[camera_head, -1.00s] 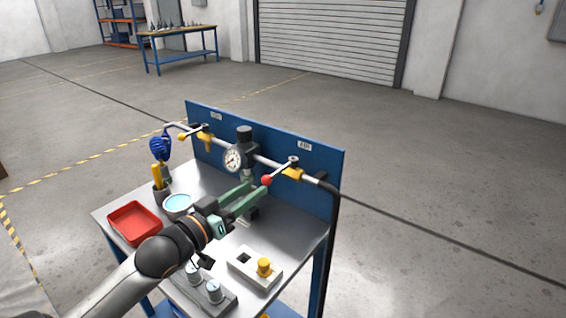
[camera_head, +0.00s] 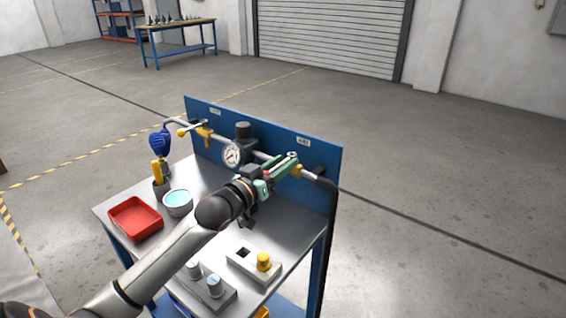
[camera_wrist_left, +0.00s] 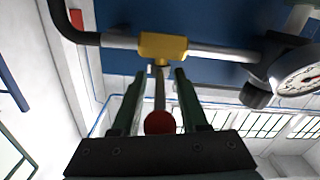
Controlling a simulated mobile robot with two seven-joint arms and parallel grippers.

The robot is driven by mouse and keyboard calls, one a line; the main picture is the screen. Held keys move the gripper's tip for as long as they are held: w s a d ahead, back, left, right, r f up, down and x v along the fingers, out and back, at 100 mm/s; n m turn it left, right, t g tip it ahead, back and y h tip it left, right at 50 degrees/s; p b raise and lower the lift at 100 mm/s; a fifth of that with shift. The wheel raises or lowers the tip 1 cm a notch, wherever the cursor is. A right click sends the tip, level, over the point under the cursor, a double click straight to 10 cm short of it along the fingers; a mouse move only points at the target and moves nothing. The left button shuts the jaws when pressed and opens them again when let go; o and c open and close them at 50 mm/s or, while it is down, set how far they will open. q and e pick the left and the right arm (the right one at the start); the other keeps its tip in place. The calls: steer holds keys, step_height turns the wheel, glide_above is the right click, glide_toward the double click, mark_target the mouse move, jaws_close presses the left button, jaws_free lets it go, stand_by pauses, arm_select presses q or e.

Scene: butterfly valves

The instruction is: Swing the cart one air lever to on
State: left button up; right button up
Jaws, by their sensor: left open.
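My left gripper (camera_head: 282,164) is at the right-hand valve on the blue panel's pipe. In the left wrist view its two green fingers (camera_wrist_left: 157,85) stand apart, one on each side of a lever (camera_wrist_left: 160,90) with a red ball knob (camera_wrist_left: 159,122). The lever runs from a yellow valve body (camera_wrist_left: 163,46) down between the fingers, with no clear contact. In the head view the gripper mostly covers this lever; the yellow valve body (camera_head: 297,170) shows beside it. The panel labels are too small to read.
The blue panel (camera_head: 322,163) stands at the back of the metal cart. A pressure gauge (camera_head: 232,154) sits between the valves. A red tray (camera_head: 135,218), a bowl (camera_head: 178,203), a block with a yellow knob (camera_head: 263,262) and a grey block (camera_head: 214,287) are on the cart top.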

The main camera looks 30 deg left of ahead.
arm_select(q)
steer(key=shift+w, duration=0.25)
steer(key=shift+c, duration=0.3)
jaws_close()
stand_by(1.0)
